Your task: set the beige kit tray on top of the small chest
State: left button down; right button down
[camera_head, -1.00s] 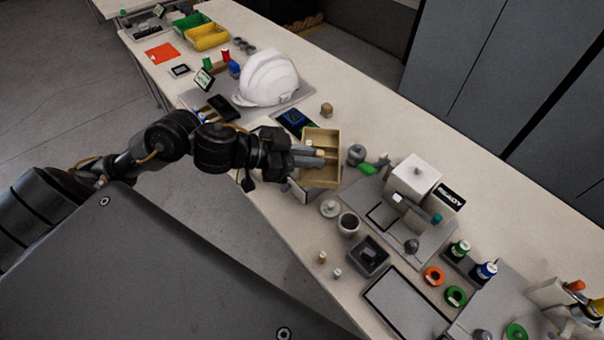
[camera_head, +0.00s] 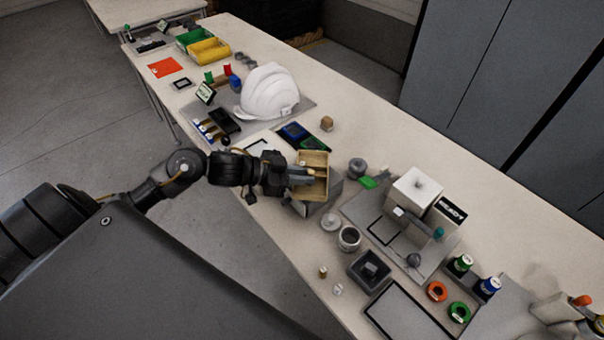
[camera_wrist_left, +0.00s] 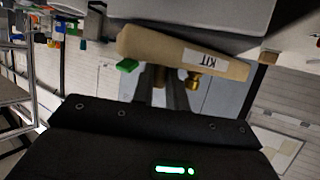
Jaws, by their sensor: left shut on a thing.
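The beige kit tray (camera_head: 326,163) is an open box with compartments, slightly tilted in the head view. My left gripper (camera_head: 303,176) is shut on its near-left wall. In the left wrist view the tray (camera_wrist_left: 150,41) shows its "KIT" label, with the gripper fingers (camera_wrist_left: 167,92) on it. The small grey chest (camera_head: 334,187) is directly under the tray and mostly hidden by it; its right and lower sides show. A large grey surface beside the tray in the wrist view seems to be the chest (camera_wrist_left: 215,12). I cannot tell if tray and chest touch. My right gripper is not in view.
A white helmet shell (camera_head: 268,92) stands behind on a grey mat. A round grey knob-like part (camera_head: 357,168) and a green piece (camera_head: 368,182) lie right of the chest. A lidded part (camera_head: 331,222) and a grey cup (camera_head: 349,238) stand in front.

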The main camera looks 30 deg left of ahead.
pick_arm(q)
jog(key=c, duration=1.4)
grip_release()
jog(key=shift+f, duration=0.1)
jog(key=v, duration=1.2)
jog(key=shift+b, duration=0.4)
jog(key=shift+s, duration=0.1)
